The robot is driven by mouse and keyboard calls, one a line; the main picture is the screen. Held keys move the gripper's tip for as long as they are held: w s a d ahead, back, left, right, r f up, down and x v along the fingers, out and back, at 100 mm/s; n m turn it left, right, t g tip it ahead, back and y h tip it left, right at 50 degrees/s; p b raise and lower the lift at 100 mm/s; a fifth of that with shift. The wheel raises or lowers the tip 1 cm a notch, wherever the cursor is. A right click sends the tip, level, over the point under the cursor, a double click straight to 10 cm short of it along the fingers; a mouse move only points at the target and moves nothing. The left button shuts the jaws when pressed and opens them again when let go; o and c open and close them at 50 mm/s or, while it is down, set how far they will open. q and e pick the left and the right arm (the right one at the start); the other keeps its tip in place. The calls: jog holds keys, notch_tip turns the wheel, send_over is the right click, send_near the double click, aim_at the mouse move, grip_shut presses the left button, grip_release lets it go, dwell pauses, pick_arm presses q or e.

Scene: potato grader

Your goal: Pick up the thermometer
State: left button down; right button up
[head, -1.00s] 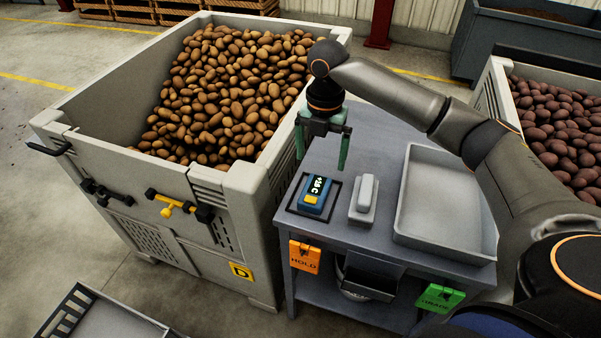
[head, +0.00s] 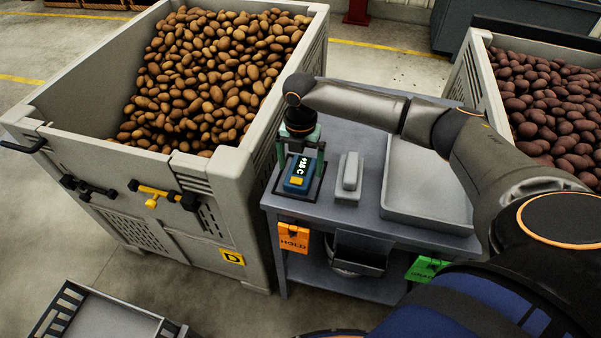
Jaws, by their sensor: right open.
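The thermometer (head: 300,175) is a blue block with a lit display and a yellow button. It lies on a dark square outline at the left end of the grey table (head: 365,218). My right gripper (head: 300,168) points down over it, open, with one green finger at each side of the thermometer. I cannot tell whether the fingers touch it. My left gripper is not in view.
A grey lidded block (head: 348,177) stands just right of the thermometer, and a grey tray (head: 430,205) lies further right. A large bin (head: 150,185) of potatoes stands close on the left. Another potato bin (head: 470,75) is at the right.

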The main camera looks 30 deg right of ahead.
jog(key=shift+f, duration=0.55)
jog(key=c, duration=1.3)
jog(key=shift+c, duration=0.4)
jog(key=shift+r, duration=0.15)
